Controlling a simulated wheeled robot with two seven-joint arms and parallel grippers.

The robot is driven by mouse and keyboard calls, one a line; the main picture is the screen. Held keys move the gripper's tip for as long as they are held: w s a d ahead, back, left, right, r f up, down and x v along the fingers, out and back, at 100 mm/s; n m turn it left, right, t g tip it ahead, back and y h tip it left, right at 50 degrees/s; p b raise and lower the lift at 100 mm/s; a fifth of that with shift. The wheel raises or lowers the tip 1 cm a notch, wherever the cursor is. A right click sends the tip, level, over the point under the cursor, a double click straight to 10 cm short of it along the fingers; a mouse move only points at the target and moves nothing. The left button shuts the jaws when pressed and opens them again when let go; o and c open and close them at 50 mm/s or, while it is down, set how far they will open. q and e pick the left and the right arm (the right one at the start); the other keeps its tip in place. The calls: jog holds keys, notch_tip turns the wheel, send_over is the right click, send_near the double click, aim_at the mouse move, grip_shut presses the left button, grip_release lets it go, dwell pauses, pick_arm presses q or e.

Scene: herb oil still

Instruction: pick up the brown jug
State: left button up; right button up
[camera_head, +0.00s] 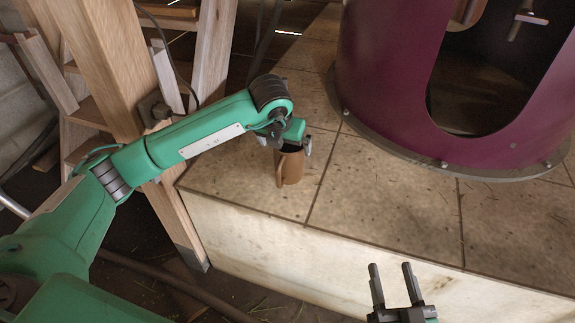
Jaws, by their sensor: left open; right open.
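The brown jug (291,168) stands upright on the tiled platform near its left front corner, its handle on the near left side. My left gripper (293,145) is right at the jug's top, reaching in from the left. The gripper's jaws are partly hidden by its own wrist, and I cannot tell whether a finger touches the jug. My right gripper (391,284) is open and empty at the bottom of the view, in front of the platform's front edge, well apart from the jug.
The tiled platform (390,205) carries a large maroon still body (385,75) with a dark opening and a bolted base flange, right of the jug. Wooden posts (212,50) and shelving stand behind my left arm. The tiles between jug and still are clear.

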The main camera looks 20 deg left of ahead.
aim_at(288, 149)
pick_arm(q)
jog(key=shift+w+b+x, duration=0.2)
jog(key=shift+b+x, duration=0.1)
jog(key=shift+x, duration=1.1)
jog(key=shift+w+b+x, duration=0.2)
jog(key=shift+b+x, duration=0.1)
jog(key=shift+x, duration=1.05)
jog(key=shift+r, duration=0.15)
jog(key=c, duration=1)
pick_arm(e)
jog(key=r+t, duration=0.1)
jog(key=r, duration=0.1)
jog(key=d+r+t, duration=0.1)
jog(key=r+t, duration=0.1)
jog(key=r, duration=0.1)
jog(key=shift+w+d+r, duration=0.3)
jog(key=shift+w, duration=0.1)
pick_arm(q)
jog(key=shift+r, duration=0.15)
